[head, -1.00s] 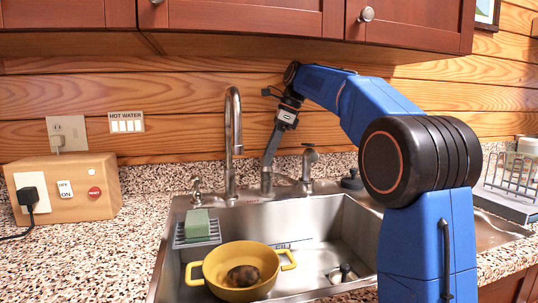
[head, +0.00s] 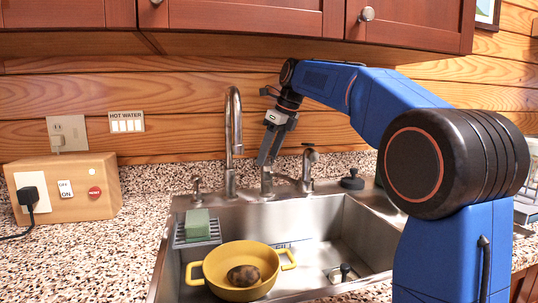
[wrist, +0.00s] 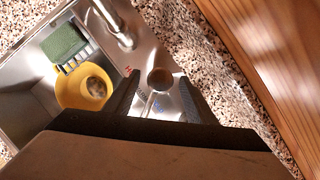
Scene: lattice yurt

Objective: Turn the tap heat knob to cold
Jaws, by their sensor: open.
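The tap heat knob (head: 267,183) is a small metal knob on a post at the back rim of the sink, right of the gooseneck tap (head: 232,145). In the wrist view the round knob (wrist: 160,79) shows between my fingertips, with a red mark to its left and a small bluish mark below it. Which way the knob points is not clear. My gripper (head: 268,163) is open, pointing down just above the knob; it also shows in the wrist view (wrist: 158,77). I cannot tell whether either finger touches it.
A metal lever fixture (head: 308,167) stands close on the right, and a small dispenser (head: 197,188) on the left. The sink (head: 345,225) holds a yellow pot (head: 215,270) with a brown item in it, and a rack with a green sponge (head: 197,222). Cabinets (head: 240,15) hang above.

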